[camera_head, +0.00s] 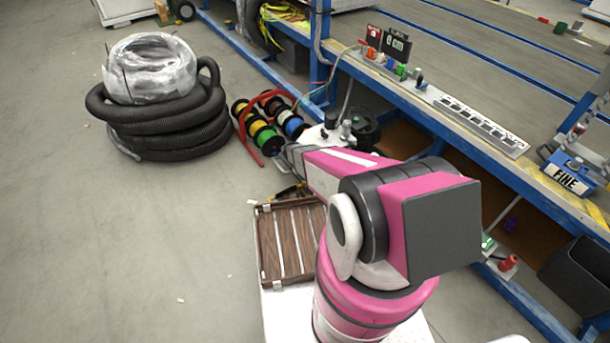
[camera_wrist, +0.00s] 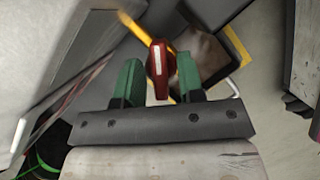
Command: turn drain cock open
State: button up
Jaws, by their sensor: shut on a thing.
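The drain cock's handle (camera_wrist: 156,58) shows in the wrist view as a small dark red piece with a white stripe. It sits between the two green fingers of my gripper (camera_wrist: 159,72), which is shut on it. The handle's tip reaches a little past the fingers. The valve body and pipe behind it cannot be made out clearly. In the head view my pink arm hides the handle, and my fingers cannot be made out there.
A blue-framed workbench (camera_head: 450,140) runs along the right. Wire spools on a red rack (camera_head: 262,125) and coiled black hose (camera_head: 160,125) stand on the floor to the left. A yellow-edged dark opening (camera_wrist: 215,55) lies behind the handle.

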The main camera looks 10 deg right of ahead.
jog(key=shift+s+n+t, duration=0.1)
jog(key=shift+n+t, duration=0.7)
jog(key=shift+n, duration=1.2)
jog(key=shift+n+t, duration=0.6)
jog(key=shift+n, duration=1)
dwell(0.4)
dwell(0.3)
jog(key=o, duration=0.6)
jog(key=shift+c, duration=0.2)
jog(key=v, duration=1)
jog(key=shift+r, duration=0.4)
jog(key=shift+s+a, duration=0.1)
